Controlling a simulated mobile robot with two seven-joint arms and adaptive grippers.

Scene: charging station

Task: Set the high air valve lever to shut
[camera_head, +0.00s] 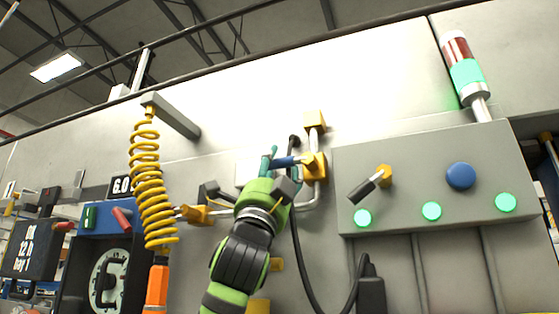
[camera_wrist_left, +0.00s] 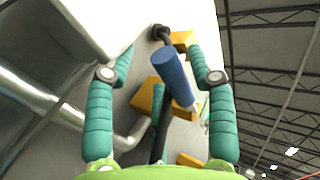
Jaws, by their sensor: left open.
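The high air valve is a yellow fitting (camera_head: 316,166) on the wall pipe in the head view. Its blue lever (camera_head: 284,161) lies roughly level, pointing left from the fitting. My left gripper (camera_head: 279,166) is at the lever, with its green body just below. In the left wrist view the blue lever (camera_wrist_left: 175,78) shows between the two spread teal fingers of my left gripper (camera_wrist_left: 165,70). The fingers are open with space on both sides of the lever; I cannot tell if either touches it. My right gripper is in neither view.
A black cable (camera_head: 296,235) hangs close beside the gripper. A grey panel (camera_head: 440,195) with green lights, a blue button (camera_head: 461,176) and a black-handled switch (camera_head: 370,185) is to the right. A yellow coiled hose (camera_head: 148,180) hangs at left, near a gauge (camera_head: 108,281).

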